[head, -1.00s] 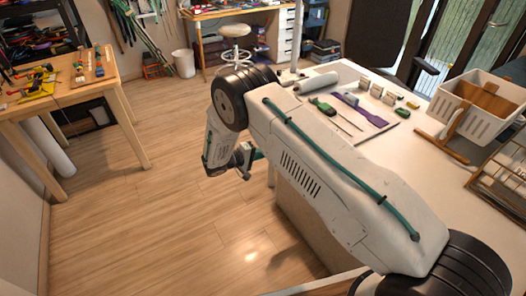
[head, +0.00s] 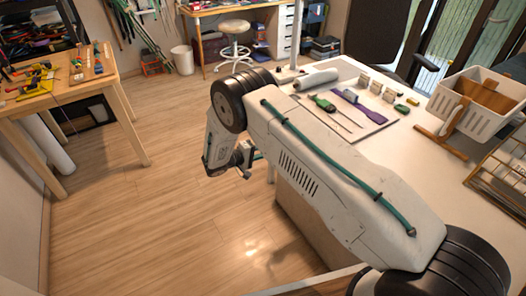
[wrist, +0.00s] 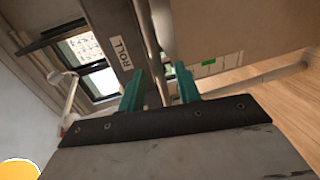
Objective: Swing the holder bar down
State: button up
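In the wrist view a dark upright panel marked "ROLL" (wrist: 108,32) stands just beyond my gripper (wrist: 160,88). A narrow metallic bar (wrist: 163,30) runs beside it, in line with the gap between the fingers; I cannot tell if this is the holder bar. The two teal fingers are apart, with nothing visibly gripped between them. In the head view my gripper (head: 250,158) hangs low beside the white table (head: 412,165), partly hidden by my arm. No holder bar can be made out in the head view.
On the white table are a green-handled tool (head: 324,103), a grey roll (head: 316,80) and a white basket (head: 485,103). A wooden workbench (head: 105,82) stands at the left. Open wood floor (head: 150,215) lies between. In the wrist view a brown board (wrist: 240,25) is close at right.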

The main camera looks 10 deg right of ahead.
jog(key=v, duration=0.7)
jog(key=shift+a, duration=0.35)
jog(key=shift+s, duration=0.1)
